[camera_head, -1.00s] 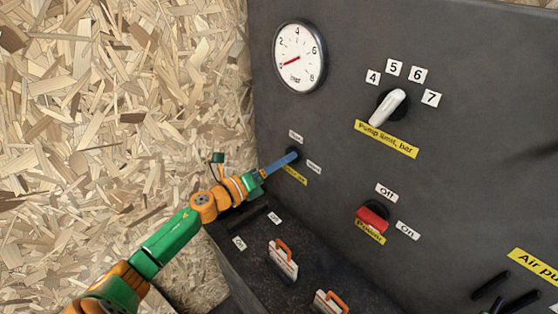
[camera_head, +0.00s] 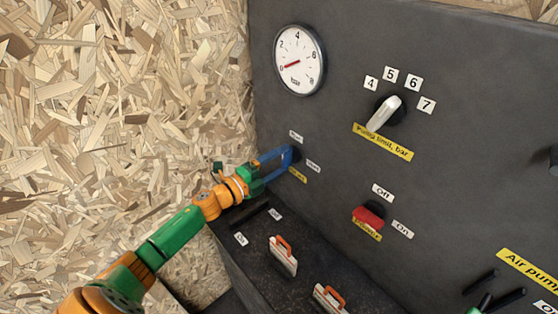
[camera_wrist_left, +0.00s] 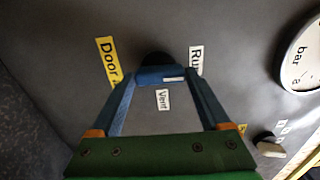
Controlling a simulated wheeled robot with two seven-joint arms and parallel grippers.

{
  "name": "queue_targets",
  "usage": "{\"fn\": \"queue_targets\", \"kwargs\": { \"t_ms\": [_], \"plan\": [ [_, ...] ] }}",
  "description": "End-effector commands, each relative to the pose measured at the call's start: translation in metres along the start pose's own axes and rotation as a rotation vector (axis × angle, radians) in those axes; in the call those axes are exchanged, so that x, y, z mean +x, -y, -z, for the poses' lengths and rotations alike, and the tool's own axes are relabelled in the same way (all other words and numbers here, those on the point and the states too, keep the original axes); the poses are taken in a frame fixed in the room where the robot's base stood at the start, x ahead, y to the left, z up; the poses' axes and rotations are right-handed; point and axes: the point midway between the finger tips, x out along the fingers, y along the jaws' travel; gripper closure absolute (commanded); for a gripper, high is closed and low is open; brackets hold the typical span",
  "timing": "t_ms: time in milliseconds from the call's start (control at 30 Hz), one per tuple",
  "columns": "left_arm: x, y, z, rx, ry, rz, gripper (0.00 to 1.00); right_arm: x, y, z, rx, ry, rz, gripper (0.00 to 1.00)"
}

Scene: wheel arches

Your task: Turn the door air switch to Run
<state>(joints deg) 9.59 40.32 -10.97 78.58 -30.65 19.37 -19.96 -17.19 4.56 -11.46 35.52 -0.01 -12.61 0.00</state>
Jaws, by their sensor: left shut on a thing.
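The door air switch is a small blue handle (camera_wrist_left: 160,75) on a round dark base, on the dark panel. The left wrist view shows it between the two blue fingers of my left gripper (camera_wrist_left: 163,82), which is shut on it. A white mark on the handle is at its right end, on the side of the Run label (camera_wrist_left: 196,60). The Vent label (camera_wrist_left: 163,99) shows between the fingers, and the yellow Door label (camera_wrist_left: 107,62) is partly covered by a finger. In the head view my left gripper (camera_head: 287,156) reaches the switch from the left.
A round gauge (camera_head: 299,60) sits above the switch. To the right are the white pump limit knob (camera_head: 384,113) and a red Off/On switch (camera_head: 369,214). Orange-handled pieces (camera_head: 283,255) stand on the ledge below. A chipboard wall (camera_head: 120,100) fills the left.

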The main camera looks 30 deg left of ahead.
Motion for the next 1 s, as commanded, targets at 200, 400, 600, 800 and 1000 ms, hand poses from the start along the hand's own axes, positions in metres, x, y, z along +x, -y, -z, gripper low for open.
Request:
{"fn": "queue_targets", "kwargs": {
  "t_ms": [200,400,600,800,1000],
  "plan": [
    [0.0001,0.0006,-0.0003,-0.032,0.0,0.001,0.76,-0.0013,0.0001,0.0001,0.0,0.0,0.0,0.5],
    [0.0001,0.0004,-0.0002,-0.037,0.0,0.001,0.76,-0.0013,0.0001,0.0001,0.0,0.0,0.0,0.5],
    [0.0001,0.0004,-0.0001,-0.037,0.0,0.001,0.76,-0.0013,0.0001,0.0001,0.0,0.0,0.0,0.5],
    [0.0001,0.0003,-0.0001,-0.035,0.0,0.001,0.0,-0.0013,0.0001,0.0001,0.0,0.0,0.0,0.5],
    [-0.0075,-0.002,-0.0002,-0.035,0.0,-0.002,0.0,0.0006,0.0001,0.0,0.0,0.0,0.0,0.5]
  ]
}}
